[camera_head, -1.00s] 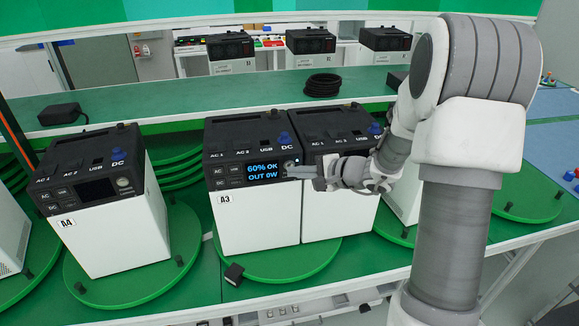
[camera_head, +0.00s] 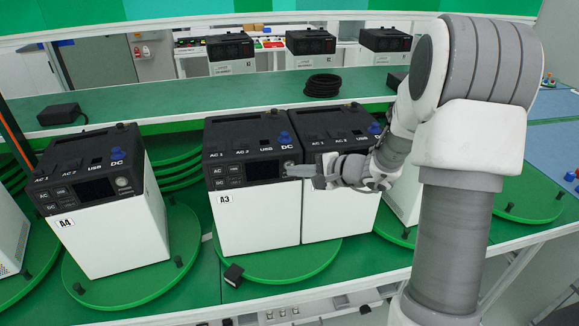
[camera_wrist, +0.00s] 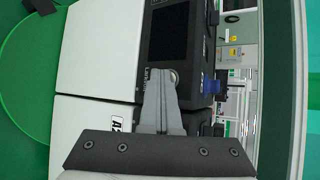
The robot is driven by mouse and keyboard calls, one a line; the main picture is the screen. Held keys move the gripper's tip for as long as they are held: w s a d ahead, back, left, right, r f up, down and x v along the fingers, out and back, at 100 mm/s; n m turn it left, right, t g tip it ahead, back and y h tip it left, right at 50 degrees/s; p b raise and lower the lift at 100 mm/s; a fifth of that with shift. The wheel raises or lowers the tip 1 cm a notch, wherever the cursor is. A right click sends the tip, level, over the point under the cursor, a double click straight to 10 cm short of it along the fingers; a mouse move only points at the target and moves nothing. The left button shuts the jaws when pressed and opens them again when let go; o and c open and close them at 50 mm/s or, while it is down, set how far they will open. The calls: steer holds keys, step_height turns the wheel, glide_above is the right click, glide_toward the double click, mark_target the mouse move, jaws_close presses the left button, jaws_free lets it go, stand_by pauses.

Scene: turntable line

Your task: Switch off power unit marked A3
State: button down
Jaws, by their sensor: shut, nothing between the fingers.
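The power unit marked A3 (camera_head: 258,222) stands on a green turntable in the head view, white below with a black top. Its display (camera_head: 262,171) is dark. My gripper (camera_head: 290,171) is shut and empty, its fingertips at the round button on the right of A3's front panel. In the wrist view my gripper (camera_wrist: 161,82) reaches to that round button (camera_wrist: 173,77), beside the dark display (camera_wrist: 168,32). The fingertips look to be touching the button or very close to it. The fingers partly hide the button.
A second unit (camera_head: 335,208) stands right against A3, behind my gripper. Unit A4 (camera_head: 120,235) stands on the turntable to the left, its display dark. A black adapter (camera_head: 62,114) and a coiled cable (camera_head: 322,85) lie on the green shelf behind. A small black block (camera_head: 233,274) sits before A3.

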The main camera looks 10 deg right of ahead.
steer(key=shift+s+b, duration=0.45)
steer(key=shift+s, duration=0.2)
steer(key=s+b, duration=0.2)
steer(key=s, duration=0.3)
stand_by(0.6)
steer(key=s+a+r+n+g+h, duration=0.1)
steer(key=s+a+r+n+g, duration=0.25)
steer(key=s, duration=0.35)
steer(key=s+a+r+n+g, duration=0.2)
steer(key=s+a+n, duration=0.3)
steer(key=s, duration=0.1)
steer(key=s+d+r+n+h, duration=0.1)
steer(key=s+d+n+h, duration=0.1)
steer(key=s, duration=0.4)
steer(key=s+d+r+n+t+h, duration=0.1)
steer(key=s+d+r+n+h, duration=0.1)
steer(key=s+d+h, duration=0.3)
steer(key=shift+s+d+n, duration=0.2)
steer(key=shift+s+n, duration=0.25)
steer(key=shift+n, duration=0.2)
